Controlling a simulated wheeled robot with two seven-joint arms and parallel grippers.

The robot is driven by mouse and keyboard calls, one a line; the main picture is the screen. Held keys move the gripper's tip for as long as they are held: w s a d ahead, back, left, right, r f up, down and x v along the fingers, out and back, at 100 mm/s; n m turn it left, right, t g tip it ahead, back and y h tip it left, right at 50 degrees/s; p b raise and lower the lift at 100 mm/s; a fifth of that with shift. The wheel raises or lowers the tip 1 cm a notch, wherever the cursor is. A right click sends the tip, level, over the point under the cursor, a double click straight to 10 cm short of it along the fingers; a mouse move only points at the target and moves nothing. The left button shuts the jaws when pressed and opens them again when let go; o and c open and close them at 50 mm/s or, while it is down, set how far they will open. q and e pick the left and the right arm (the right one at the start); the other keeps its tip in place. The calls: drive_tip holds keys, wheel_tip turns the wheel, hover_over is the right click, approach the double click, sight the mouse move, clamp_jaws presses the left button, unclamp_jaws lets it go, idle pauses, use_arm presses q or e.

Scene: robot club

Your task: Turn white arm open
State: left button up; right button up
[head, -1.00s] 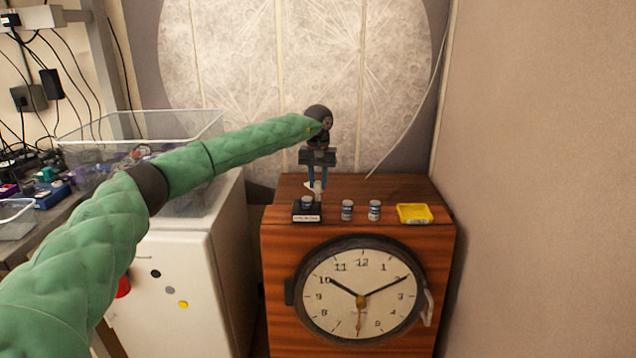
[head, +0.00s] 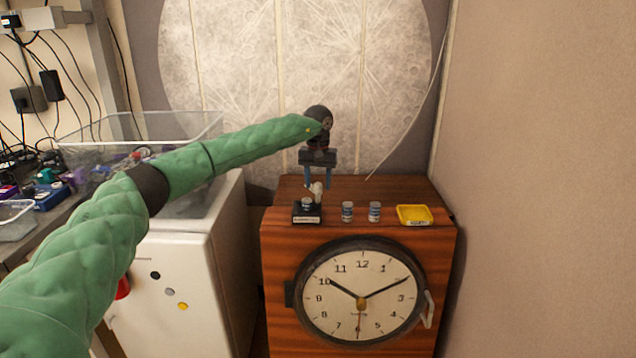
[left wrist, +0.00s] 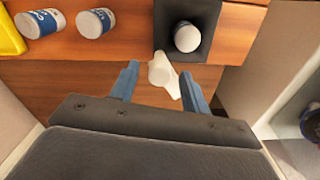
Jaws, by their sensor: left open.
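The white arm (head: 317,189) is a small white lever at the black stand (head: 314,219) on top of the wooden cabinet. In the left wrist view the white arm (left wrist: 163,75) lies between the blue fingertips of my left gripper (left wrist: 159,69). The gripper is open, with a gap visible on at least one side of the arm; I cannot tell whether a finger touches it. In the head view my left gripper (head: 318,186) hangs pointing down just behind the stand. A white-capped vial (left wrist: 187,37) sits in the stand. My right gripper is out of view.
Two small blue-and-white vials (head: 347,211) and (head: 375,211) stand right of the stand, followed by a yellow tray (head: 428,223). The cabinet (head: 275,270) has a clock (head: 362,300) on its front. A white fridge (head: 165,295) stands to the left.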

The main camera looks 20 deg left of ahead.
use_arm(q)
wheel_tip(320, 180, up, 7)
drive_tip(key=shift+r+b, duration=0.1)
drive_tip(key=shift+b, duration=0.4)
drive_tip(key=shift+r, duration=0.15)
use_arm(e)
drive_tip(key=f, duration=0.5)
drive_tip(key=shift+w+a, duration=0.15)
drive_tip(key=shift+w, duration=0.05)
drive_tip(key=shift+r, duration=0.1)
